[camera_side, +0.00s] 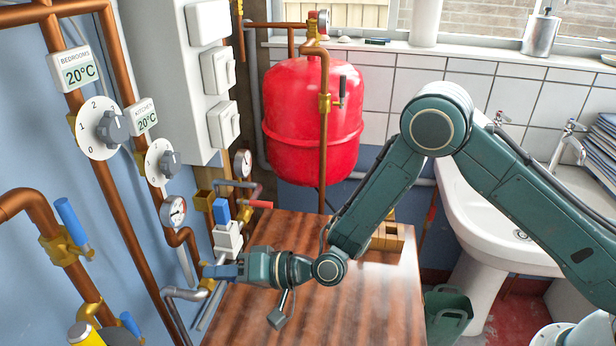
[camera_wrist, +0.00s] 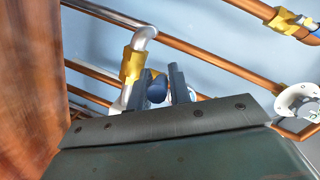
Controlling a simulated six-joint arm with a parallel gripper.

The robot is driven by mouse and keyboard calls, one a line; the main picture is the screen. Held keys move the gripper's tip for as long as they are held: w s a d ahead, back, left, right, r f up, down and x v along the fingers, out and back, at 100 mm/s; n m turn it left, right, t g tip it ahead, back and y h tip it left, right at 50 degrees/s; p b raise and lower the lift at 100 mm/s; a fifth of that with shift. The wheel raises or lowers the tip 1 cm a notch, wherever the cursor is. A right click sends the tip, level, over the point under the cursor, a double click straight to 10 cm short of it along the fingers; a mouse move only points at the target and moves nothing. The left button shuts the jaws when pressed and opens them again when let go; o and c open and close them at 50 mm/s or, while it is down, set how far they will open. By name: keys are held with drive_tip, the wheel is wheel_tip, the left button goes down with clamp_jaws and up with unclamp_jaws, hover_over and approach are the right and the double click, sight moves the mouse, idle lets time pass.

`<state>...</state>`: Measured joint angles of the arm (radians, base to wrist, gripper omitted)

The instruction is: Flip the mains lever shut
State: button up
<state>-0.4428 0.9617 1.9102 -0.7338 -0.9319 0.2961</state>
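My gripper (camera_side: 222,271) is low at the left edge of the wooden top, pointing left at the pipes on the wall. In the wrist view its two dark fingers (camera_wrist: 163,86) stand apart. A blue lever end (camera_wrist: 156,90) shows between them, closer to the left finger, with a gap towards the right one. A brass valve (camera_wrist: 132,65) on a grey pipe elbow sits just beyond the left finger. Contact with the lever cannot be told. No label marks the mains lever. In the side view the fingers largely hide this lever.
Other blue levers are at the far left (camera_side: 72,222) and bottom left (camera_side: 130,324). Copper pipes and dials line the left wall. A white block with a blue top (camera_side: 228,236) stands above my gripper. A red tank (camera_side: 312,120) is behind. The wooden top (camera_side: 330,305) is mostly clear.

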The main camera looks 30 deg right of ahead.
clamp_jaws()
drive_tip(key=shift+w+d+f, duration=0.1)
drive_tip(key=shift+d+n+g, duration=0.1)
drive_tip(key=shift+n+g, duration=0.2)
drive_tip(key=shift+g, duration=0.1)
drive_tip(key=shift+w+d+n+g+y, duration=0.15)
drive_tip(key=shift+n+g+y, duration=0.4)
drive_tip(key=shift+n+g, duration=0.1)
drive_tip(key=shift+w+d+n+g+y, duration=0.1)
drive_tip(key=shift+w+n+g+y, duration=0.05)
drive_tip(key=shift+n+g+y, duration=0.45)
drive_tip(key=o, duration=0.5)
unclamp_jaws()
